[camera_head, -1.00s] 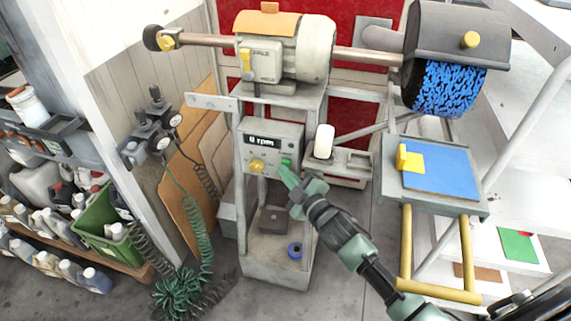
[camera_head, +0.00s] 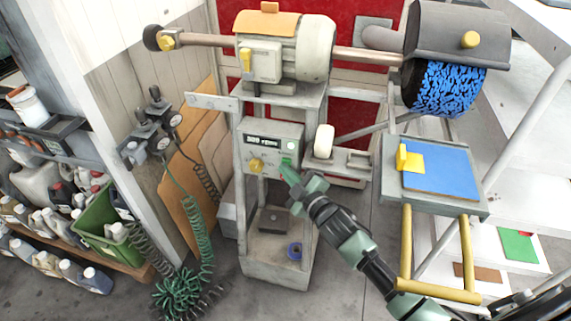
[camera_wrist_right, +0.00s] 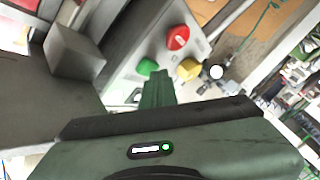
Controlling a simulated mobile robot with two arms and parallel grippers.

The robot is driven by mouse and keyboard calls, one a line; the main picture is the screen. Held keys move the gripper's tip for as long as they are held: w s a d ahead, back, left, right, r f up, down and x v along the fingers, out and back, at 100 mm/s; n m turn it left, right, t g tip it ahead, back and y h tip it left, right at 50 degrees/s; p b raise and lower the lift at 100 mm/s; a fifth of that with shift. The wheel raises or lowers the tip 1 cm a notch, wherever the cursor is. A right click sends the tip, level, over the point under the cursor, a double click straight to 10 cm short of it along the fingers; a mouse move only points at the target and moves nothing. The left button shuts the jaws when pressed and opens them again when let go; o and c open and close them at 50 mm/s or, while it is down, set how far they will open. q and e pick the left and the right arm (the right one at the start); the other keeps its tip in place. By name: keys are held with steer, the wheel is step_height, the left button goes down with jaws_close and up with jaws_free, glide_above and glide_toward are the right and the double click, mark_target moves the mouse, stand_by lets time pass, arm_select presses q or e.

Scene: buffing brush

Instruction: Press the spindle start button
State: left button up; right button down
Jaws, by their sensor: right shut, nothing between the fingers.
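The control panel (camera_head: 273,148) on the grey machine stand has a lit display (camera_head: 262,141), a yellow knob (camera_head: 256,165) and a green button (camera_head: 286,160). The display shows a number followed by rpm, too blurred to read surely. My right gripper (camera_head: 284,168) is shut and empty, its tips just below the green button; I cannot tell whether they touch it. In the right wrist view the shut fingers (camera_wrist_right: 158,88) point toward the panel, near the green button (camera_wrist_right: 146,67). A red button (camera_wrist_right: 178,37) and the yellow knob (camera_wrist_right: 189,69) sit beyond. My left gripper is out of view.
The motor (camera_head: 285,52) sits on top of the stand, with a blue buffing brush (camera_head: 447,88) on its shaft at right. A table with a blue pad (camera_head: 440,172) stands below the brush. Coiled hoses (camera_head: 196,240) and a green crate (camera_head: 103,240) are at left.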

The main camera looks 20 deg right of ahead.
steer(key=shift+s, duration=0.1)
steer(key=shift+s+a+p, duration=0.3)
steer(key=shift+s+a, duration=0.15)
steer(key=shift+s, duration=0.15)
steer(key=s+a, duration=0.1)
steer(key=s, duration=0.1)
steer(key=s+a+p, duration=0.1)
steer(key=s, duration=0.1)
steer(key=shift+a, duration=0.4)
stand_by(0.3)
